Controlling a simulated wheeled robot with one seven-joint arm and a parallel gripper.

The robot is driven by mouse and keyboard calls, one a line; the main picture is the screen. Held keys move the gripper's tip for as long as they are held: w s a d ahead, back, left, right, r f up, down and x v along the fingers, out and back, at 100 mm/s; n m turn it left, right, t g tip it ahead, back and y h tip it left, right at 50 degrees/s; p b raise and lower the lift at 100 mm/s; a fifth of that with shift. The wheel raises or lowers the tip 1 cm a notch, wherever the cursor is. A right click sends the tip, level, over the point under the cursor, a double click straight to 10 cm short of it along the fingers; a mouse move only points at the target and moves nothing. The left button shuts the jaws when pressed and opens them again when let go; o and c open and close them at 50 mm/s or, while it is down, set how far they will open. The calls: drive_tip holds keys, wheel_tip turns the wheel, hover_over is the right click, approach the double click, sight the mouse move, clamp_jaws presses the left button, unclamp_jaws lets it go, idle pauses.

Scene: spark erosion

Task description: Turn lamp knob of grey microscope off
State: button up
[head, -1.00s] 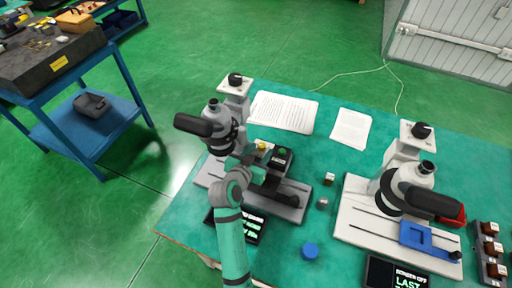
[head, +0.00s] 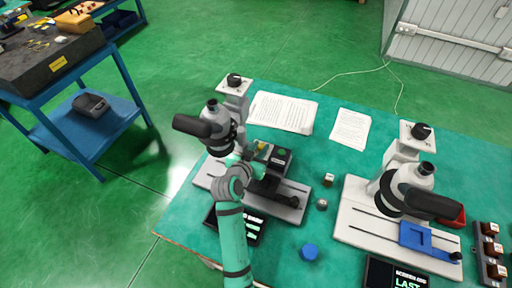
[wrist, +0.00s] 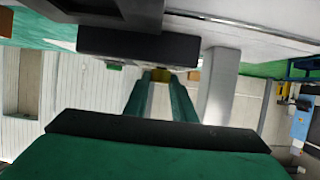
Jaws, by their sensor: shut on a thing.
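The grey microscope (head: 226,130) stands at the left of the green bench. It has a grey base (head: 288,208), a black eyepiece to the left and a black dial on its top plate. A dark block (head: 280,158) with a green spot sits above its base. My gripper (head: 255,152) is at this block's left side. In the wrist view its two green fingers (wrist: 162,96) are shut on a small yellow knob-like piece (wrist: 161,92), seen beneath a dark block (wrist: 138,46). The fingers hide most of the piece, so its turn position cannot be told.
A whiter microscope (head: 398,190) with a blue stage clamp (head: 418,236) stands at the right. Small blocks and a blue round lid (head: 310,251) lie between the two. Paper sheets (head: 283,112) lie behind. A dark display (head: 250,226) lies at the front left, near my arm.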

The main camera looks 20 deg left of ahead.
drive_tip(key=shift+s+d+f, duration=0.1)
drive_tip(key=shift+s+d, duration=0.05)
drive_tip(key=shift+d+n+y, duration=0.15)
drive_tip(key=shift+n+y, duration=0.45)
drive_tip(key=shift+y, duration=0.1)
drive_tip(key=shift+d+n+g+y, duration=0.1)
drive_tip(key=shift+n+g+y, duration=0.2)
drive_tip(key=shift+n+y, duration=1.45)
drive_tip(key=shift+a+y, duration=0.2)
drive_tip(key=shift+y, duration=0.25)
drive_tip(key=shift+d, duration=0.15)
drive_tip(key=o, duration=1.1)
drive_tip(key=shift+d, duration=0.15)
drive_tip(key=shift+c, duration=0.2)
